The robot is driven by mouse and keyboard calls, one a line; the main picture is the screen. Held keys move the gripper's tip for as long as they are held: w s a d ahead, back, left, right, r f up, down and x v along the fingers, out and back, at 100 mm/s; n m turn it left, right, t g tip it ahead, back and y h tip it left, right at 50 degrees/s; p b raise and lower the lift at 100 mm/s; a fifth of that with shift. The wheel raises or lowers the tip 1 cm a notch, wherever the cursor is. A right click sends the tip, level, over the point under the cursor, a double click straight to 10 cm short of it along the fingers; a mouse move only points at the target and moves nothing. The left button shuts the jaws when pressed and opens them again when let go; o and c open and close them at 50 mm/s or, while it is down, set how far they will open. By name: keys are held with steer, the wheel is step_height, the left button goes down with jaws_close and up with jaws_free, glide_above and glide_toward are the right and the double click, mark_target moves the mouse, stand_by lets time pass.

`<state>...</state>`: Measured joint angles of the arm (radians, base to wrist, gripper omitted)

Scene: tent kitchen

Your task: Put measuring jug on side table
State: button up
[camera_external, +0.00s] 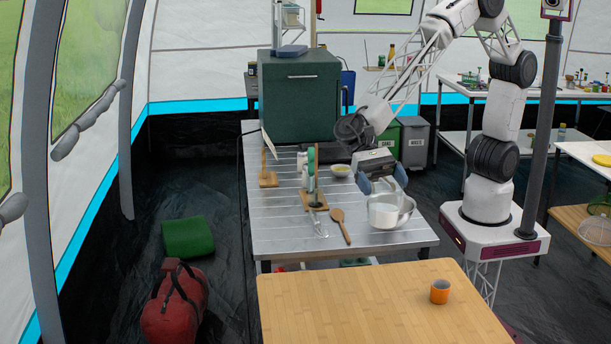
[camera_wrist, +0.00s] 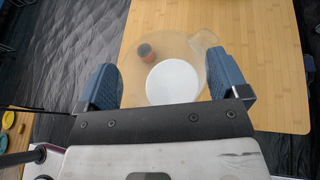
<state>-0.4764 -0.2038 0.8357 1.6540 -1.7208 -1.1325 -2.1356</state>
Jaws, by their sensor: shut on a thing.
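The measuring jug (camera_external: 384,222) is clear, round, and has white contents. It also shows in the wrist view (camera_wrist: 207,43), with its handle or spout at the upper right and the white round area (camera_wrist: 173,82) inside. My gripper (camera_external: 384,183) is shut on the jug's rim from above, with blue fingers on either side in the wrist view (camera_wrist: 164,82). In the external view the jug appears at the slatted table's front right corner. In the wrist view the light wooden table (camera_external: 350,300) lies beneath it. The jug looks roughly upright.
An orange cup (camera_external: 439,291) stands at the wooden table's right; the rest of that top is clear. The slatted metal table (camera_external: 285,235) holds a wooden spoon (camera_external: 340,225), a whisk (camera_external: 319,226), a small bowl (camera_external: 341,171) and stands. A dark pole (camera_external: 545,130) rises at right.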

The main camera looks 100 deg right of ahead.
mark_target(381, 218)
step_height(381, 218, down, 10)
steer(key=shift+r, duration=0.15)
stand_by(0.6)
steer(key=w+a+f, duration=0.1)
steer(key=w+a, duration=0.9)
steer(key=w, duration=0.2)
steer(key=shift+w+f, duration=0.2)
steer(key=shift+f, duration=0.05)
steer(key=shift+f, duration=0.1)
stand_by(0.3)
steer(key=shift+f, duration=1.65)
steer(key=shift+f, duration=0.1)
steer(key=o, duration=1.1)
steer(key=shift+f, duration=0.1)
